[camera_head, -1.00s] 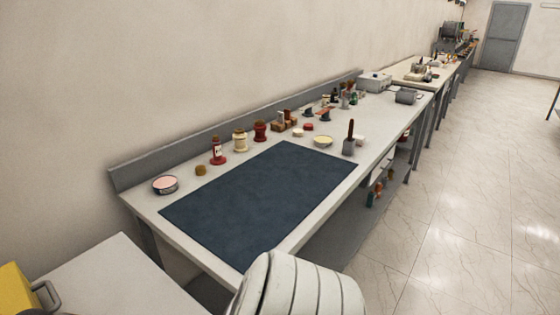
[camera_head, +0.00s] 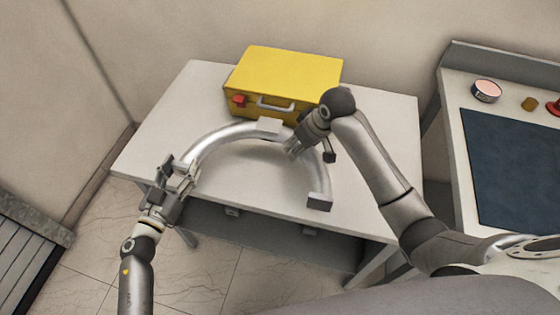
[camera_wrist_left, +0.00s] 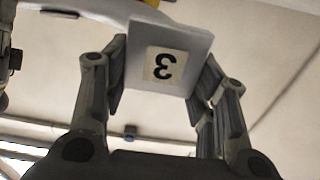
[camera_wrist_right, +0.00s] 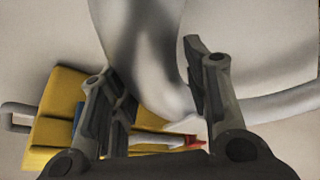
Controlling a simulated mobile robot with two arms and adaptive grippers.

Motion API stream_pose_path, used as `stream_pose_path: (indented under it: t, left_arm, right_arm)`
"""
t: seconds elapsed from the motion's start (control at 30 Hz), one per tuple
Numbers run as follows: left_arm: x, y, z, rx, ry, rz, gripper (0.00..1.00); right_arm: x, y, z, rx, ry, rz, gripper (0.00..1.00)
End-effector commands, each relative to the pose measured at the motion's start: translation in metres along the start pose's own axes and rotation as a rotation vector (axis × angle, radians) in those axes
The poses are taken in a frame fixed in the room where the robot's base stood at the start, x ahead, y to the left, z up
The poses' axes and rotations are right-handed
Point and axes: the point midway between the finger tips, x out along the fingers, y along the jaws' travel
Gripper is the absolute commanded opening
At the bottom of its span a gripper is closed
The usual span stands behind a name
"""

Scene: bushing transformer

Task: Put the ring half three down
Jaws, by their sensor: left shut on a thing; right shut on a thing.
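The ring half three is a silver half ring (camera_head: 225,135) over the white table, its arch toward the back wall. My left gripper (camera_head: 182,178) is shut on its left end, by the table's front-left edge. In the left wrist view, the end block (camera_wrist_left: 163,66) with a label "3" sits between the fingers. My right gripper (camera_head: 293,150) is shut on the right part of the arc, which also shows between the fingers in the right wrist view (camera_wrist_right: 145,50). The free right end block (camera_head: 319,203) is over the table's front. I cannot tell whether the ring touches the table.
A yellow case (camera_head: 285,75) with a handle and red latch stands at the back of the white table (camera_head: 165,110), close behind the arc. The table's left and right parts are clear. A workbench with a dark mat (camera_head: 520,165) stands to the right.

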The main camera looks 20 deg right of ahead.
Motion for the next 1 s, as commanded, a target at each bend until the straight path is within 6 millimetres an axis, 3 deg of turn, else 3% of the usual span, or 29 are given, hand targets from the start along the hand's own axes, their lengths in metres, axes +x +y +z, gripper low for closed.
stream_pose_path:
  t: [0.47,1.0]
  left_arm:
    - [0.0,0.0,0.005,0.001,0.001,0.0,0.02]
    - [0.0,0.0,0.031,0.0,0.001,0.0,0.02]
  right_arm:
    - [0.004,0.001,0.001,0.0,0.004,0.001,0.0]
    - [0.028,0.002,0.011,0.0,0.004,0.001,0.0]
